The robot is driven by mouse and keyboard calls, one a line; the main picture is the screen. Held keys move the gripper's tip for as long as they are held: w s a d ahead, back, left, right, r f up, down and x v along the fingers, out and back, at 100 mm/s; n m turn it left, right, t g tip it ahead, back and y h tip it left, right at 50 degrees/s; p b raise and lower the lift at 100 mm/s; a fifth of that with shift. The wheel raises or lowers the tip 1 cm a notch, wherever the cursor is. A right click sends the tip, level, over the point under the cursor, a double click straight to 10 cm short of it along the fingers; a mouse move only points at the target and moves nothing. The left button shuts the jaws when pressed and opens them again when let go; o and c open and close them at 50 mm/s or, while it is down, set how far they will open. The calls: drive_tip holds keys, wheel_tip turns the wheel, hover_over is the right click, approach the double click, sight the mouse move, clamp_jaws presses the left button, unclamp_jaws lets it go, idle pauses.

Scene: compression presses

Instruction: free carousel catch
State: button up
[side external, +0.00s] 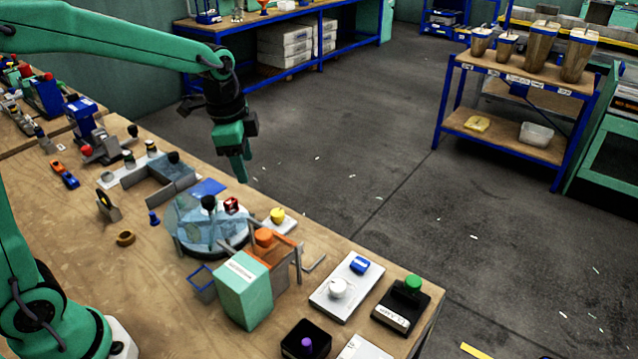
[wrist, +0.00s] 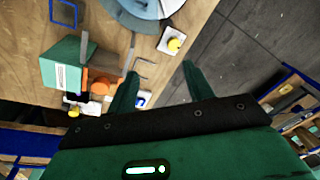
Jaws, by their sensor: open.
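The carousel (side external: 215,242) is a round, pale blue, glassy-looking disc with a dark rim on the wooden bench. A black knob (side external: 208,203) stands at it, and a red block with white marks (side external: 231,205) is at its right rear. I cannot tell which part is the catch. The carousel's edge (wrist: 150,14) also shows at the top of the wrist view. My gripper (side external: 244,179) is open and empty, pointing down above and behind the carousel, apart from it. In the wrist view its two fingers (wrist: 163,82) are spread wide with nothing between them.
A teal box (side external: 243,290) and a bracket with an orange knob (side external: 263,237) stand in front of the carousel. A yellow knob on a white plate (side external: 278,215) is to its right. Button panels (side external: 347,286) line the bench's right end. Open floor lies beyond.

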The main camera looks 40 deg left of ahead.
sight(277, 212)
drive_tip(key=w+f+m, duration=0.1)
drive_tip(key=w+f, duration=0.1)
drive_tip(key=f, duration=0.1)
drive_tip(key=w+f+m+g, duration=0.1)
drive_tip(key=w+f+m, duration=0.1)
drive_tip(key=w+f, duration=0.1)
drive_tip(key=w+f+m, duration=0.1)
drive_tip(key=w+f, duration=0.1)
drive_tip(key=f, duration=0.1)
drive_tip(key=shift+w+d+f+m+g, duration=0.2)
drive_tip(key=shift+d+m+g, duration=0.1)
drive_tip(key=shift+m+g, duration=0.1)
drive_tip(key=shift+f, duration=3.85)
drive_tip(key=c, duration=1)
